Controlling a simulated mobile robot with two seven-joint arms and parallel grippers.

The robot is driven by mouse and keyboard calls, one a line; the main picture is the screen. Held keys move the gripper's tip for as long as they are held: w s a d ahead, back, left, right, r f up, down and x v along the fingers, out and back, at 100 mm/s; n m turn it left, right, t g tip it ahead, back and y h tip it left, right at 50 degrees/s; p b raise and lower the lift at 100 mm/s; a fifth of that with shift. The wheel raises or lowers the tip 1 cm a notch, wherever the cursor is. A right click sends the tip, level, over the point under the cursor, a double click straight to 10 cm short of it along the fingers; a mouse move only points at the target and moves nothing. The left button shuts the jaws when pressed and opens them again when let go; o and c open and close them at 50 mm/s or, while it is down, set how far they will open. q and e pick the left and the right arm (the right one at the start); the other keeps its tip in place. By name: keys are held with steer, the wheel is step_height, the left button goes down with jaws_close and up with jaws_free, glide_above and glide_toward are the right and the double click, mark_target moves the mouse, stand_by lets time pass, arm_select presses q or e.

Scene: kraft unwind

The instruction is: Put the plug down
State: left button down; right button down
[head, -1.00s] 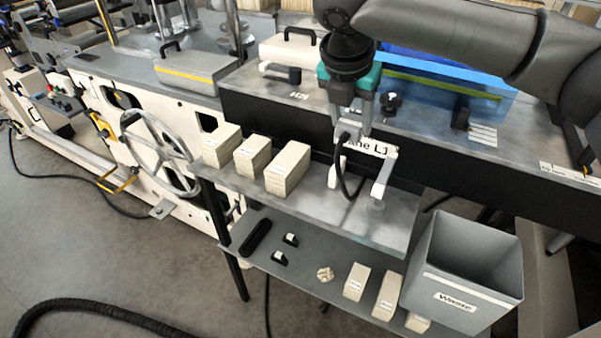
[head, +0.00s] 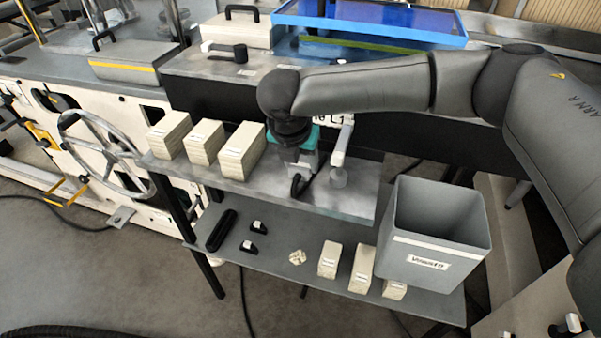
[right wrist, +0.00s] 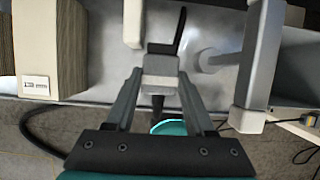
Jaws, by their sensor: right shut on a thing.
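My right gripper (head: 300,165) is low over the right part of the upper grey shelf (head: 240,187). It is shut on the plug. In the right wrist view, the pale grey plug body (right wrist: 160,65) sits between the two fingertips of the gripper (right wrist: 160,78), with a black piece projecting beyond it. In the head view, the wrist and fingers mostly hide the plug, and a short bend of black cable (head: 298,187) shows below them. I cannot tell whether the plug touches the shelf. My left gripper is not in view.
A white-armed stand (head: 342,155) is close right of the gripper. Several cream boxes (head: 241,150) stand to its left. A grey waste bin (head: 436,240) stands at the right. The lower shelf (head: 285,268) holds small black parts and more boxes.

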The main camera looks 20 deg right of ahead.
mark_target(299, 168)
steer(key=shift+f, duration=1.4)
steer(key=shift+f, duration=0.1)
steer(key=shift+c, duration=1.3)
jaws_free()
